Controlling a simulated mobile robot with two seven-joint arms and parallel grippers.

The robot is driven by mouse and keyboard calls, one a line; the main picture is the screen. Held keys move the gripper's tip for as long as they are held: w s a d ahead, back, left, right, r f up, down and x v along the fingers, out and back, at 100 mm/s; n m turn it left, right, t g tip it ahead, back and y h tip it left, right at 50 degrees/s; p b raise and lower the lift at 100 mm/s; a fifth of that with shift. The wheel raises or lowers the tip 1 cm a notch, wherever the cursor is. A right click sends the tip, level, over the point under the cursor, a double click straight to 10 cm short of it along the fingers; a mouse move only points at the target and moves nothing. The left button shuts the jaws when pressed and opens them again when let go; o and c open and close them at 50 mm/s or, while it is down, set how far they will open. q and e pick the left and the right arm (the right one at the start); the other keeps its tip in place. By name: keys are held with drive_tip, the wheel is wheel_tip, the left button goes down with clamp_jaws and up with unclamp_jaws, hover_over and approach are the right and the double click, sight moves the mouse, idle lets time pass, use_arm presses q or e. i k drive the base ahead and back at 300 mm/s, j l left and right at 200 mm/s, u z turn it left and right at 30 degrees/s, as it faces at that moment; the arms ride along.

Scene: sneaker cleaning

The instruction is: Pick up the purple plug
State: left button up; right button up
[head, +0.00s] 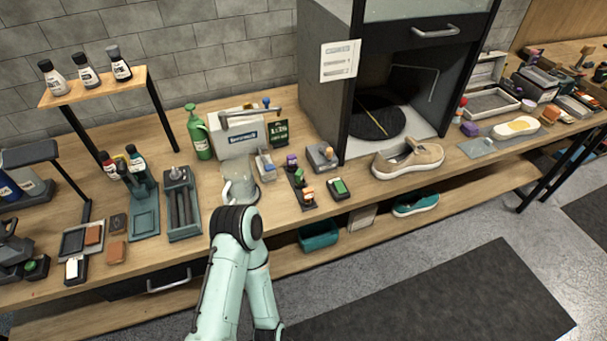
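A small purple-topped piece (291,159) stands at the back end of a narrow dark rack, with an orange-topped piece (308,194) at the front end. Another small purple piece (470,129) sits on the bench right of the beige shoe. I cannot tell which of these is the purple plug. My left arm rises from the bottom edge, and its pale gripper end (240,186) is over the bench, left of the rack and apart from it. Its fingers are too small and overlapped to read. My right gripper is not in view.
A beige shoe (407,160) stands before the dark cabinet (325,75). A green-topped block (339,187) lies near the front edge. Bare wood shows right of the grey tool tray (182,205).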

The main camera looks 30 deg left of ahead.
sight(291, 158)
drive_tip(key=u, duration=1.4)
